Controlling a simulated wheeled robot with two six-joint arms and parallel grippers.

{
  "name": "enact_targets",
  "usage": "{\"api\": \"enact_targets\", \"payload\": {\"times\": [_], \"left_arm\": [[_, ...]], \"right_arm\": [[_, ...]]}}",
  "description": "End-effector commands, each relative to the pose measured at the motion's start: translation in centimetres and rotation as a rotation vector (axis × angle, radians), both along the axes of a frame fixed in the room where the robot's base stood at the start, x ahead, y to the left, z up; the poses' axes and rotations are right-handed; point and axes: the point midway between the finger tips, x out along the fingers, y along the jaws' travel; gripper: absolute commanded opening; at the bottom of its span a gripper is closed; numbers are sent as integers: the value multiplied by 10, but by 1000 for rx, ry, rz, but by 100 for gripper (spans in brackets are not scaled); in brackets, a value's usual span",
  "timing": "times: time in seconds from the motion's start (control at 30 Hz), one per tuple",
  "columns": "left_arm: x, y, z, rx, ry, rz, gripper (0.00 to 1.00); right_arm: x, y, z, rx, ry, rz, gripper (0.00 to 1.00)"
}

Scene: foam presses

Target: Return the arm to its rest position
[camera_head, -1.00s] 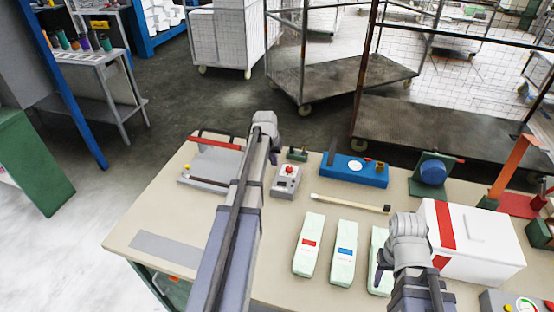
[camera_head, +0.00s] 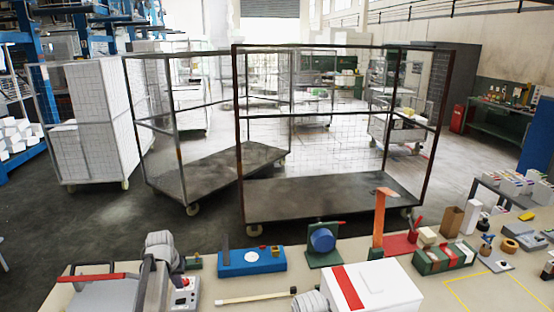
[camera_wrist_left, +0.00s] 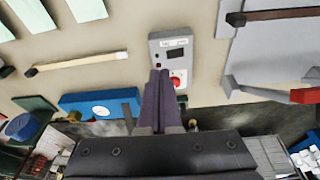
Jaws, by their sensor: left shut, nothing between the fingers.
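My left gripper (camera_wrist_left: 160,78) is shut and empty in the left wrist view. Its two dark fingers lie together, overlapping the grey control box (camera_wrist_left: 168,47) with the red button in the picture; whether they touch it I cannot tell. In the head view a rounded grey part of my left arm (camera_head: 160,247) shows at the lower left, beside the same box (camera_head: 185,292). The left fingers cannot be made out there. Only a rounded link of my right arm (camera_head: 310,301) shows at the bottom edge; my right gripper is out of view.
The bench top holds a grey press with a red bar (camera_head: 92,278), a blue block (camera_head: 252,262), a green stand with a blue disc (camera_head: 322,240), a wooden-handled tool (camera_head: 255,297) and a white box with a red stripe (camera_head: 385,288). Wire trolleys (camera_head: 330,198) stand behind.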

Motion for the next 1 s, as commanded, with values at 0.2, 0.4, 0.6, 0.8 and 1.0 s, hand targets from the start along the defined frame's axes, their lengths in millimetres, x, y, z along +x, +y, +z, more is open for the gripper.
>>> {"api": "enact_targets", "payload": {"times": [0.2,0.4,0.6,0.8,1.0], "left_arm": [[-66,-150,-41,20,111,-192,0],[-148,-249,-68,70,210,-357,0],[-209,-295,-82,121,272,-461,0],[-230,-308,-86,142,295,-498,0],[-231,-309,-85,143,297,-499,0]], "right_arm": [[0,0,-36,-1,0,3,50],[0,0,-62,-1,0,6,50],[0,0,-77,-2,0,8,50],[0,0,-81,-2,0,9,50],[0,0,-80,-2,0,9,50]]}}
